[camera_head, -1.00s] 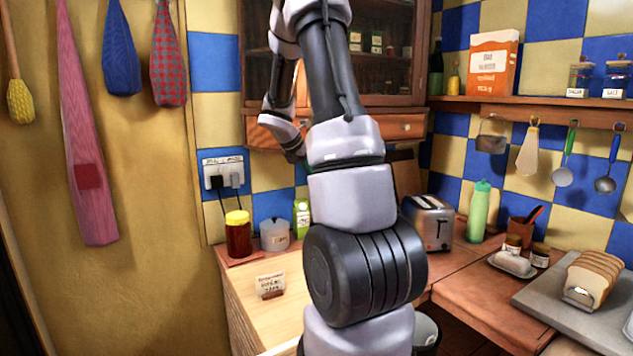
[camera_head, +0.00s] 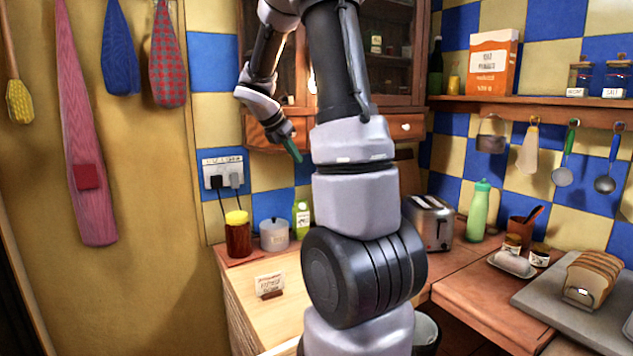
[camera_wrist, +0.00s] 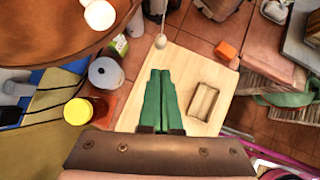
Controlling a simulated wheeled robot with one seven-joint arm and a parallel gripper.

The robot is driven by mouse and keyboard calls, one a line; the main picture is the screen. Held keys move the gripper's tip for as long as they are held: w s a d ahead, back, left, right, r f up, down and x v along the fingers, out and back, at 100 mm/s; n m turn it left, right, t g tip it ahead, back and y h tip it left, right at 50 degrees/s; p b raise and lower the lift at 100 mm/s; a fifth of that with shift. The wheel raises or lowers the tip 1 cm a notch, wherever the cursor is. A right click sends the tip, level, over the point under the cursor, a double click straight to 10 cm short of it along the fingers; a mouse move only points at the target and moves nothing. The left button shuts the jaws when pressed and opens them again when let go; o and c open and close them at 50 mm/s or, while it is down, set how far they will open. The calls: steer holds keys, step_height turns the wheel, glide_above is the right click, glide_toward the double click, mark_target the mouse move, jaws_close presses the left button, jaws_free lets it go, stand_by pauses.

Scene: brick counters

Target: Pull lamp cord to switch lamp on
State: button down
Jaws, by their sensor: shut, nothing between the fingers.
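My gripper (camera_wrist: 160,72) shows in the wrist view as two green fingers, shut side by side with nothing between them. In the head view its green tip (camera_head: 294,151) points down over the counter, left of my arm's column. A small pale ball (camera_wrist: 160,41) on a thin cord (camera_wrist: 164,17) shows just beyond the fingertips in the wrist view, apart from them in the picture. A round white bulb (camera_wrist: 99,13) is at upper left, against a brown curved surface. My arm hides the lamp and cord in the head view.
A yellow-lidded jar (camera_head: 238,234), a grey canister (camera_head: 274,234) and a green carton (camera_head: 301,219) stand at the counter's back. A small card (camera_head: 269,285) stands on the wooden board. A toaster (camera_head: 430,222) is right of my arm. A wall cabinet (camera_head: 392,60) hangs behind.

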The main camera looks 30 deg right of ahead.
steer(key=shift+v, duration=1.75)
steer(key=s+a+r+m+t+y, duration=0.2)
steer(key=s+a+r+m+y, duration=0.1)
steer(key=s+a+m, duration=0.7)
steer(key=s+a+r+m+t+y, duration=0.3)
steer(key=s+a+m+y, duration=0.3)
steer(key=s+a+m, duration=0.3)
steer(key=shift+s+a+m, duration=0.4)
steer(key=shift+s+m, duration=1.7)
steer(key=shift+m, duration=1)
